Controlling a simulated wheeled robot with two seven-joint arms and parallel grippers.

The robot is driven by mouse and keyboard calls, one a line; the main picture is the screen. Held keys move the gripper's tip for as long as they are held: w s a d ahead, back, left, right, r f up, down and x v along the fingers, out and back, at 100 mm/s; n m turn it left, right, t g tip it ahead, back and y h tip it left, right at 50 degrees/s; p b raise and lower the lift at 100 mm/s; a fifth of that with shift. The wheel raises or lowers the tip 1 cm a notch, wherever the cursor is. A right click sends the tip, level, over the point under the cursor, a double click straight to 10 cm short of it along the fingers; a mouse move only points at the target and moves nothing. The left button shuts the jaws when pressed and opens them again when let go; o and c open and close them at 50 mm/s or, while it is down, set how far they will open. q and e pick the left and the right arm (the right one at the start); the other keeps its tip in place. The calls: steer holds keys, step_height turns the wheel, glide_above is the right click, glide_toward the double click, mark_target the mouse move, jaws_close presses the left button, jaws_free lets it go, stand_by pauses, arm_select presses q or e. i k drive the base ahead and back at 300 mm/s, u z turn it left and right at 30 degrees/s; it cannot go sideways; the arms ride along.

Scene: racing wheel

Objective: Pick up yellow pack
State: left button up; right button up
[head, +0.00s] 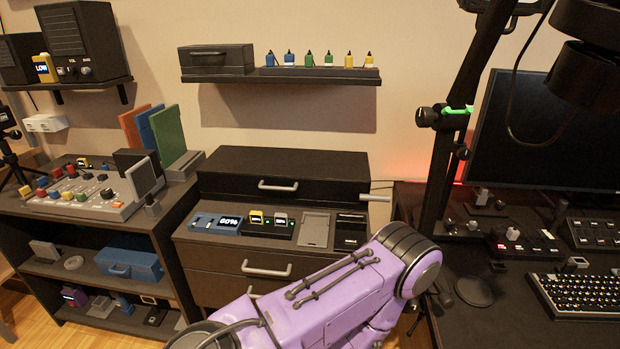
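A yellow pack (256,218) with a small dark display sits upright in a black charger (266,229) on the drawer cabinet, beside a grey pack (280,218). Another yellow pack (44,68) with a "LOW" label stands on the upper left shelf, in front of a dark speaker. A small yellow item with a dark face (84,163) is on the control desk, too small to identify. My purple arm crosses the lower middle, in front of the cabinet. Neither gripper shows in the head view.
A blue device reading "60%" (216,223) and a grey tray (313,229) flank the charger. A dark upper drawer unit (285,173) stands behind it. A wall shelf (281,76) with small bottles hangs above. A black post and monitor (550,135) crowd the right.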

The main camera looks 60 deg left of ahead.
mark_target(256, 217)
steer(key=k, duration=1)
steer(key=z, duration=0.85)
steer(key=i, duration=0.9)
steer(key=u, duration=3.15)
steer(key=i, duration=0.5)
steer(key=z, duration=0.05)
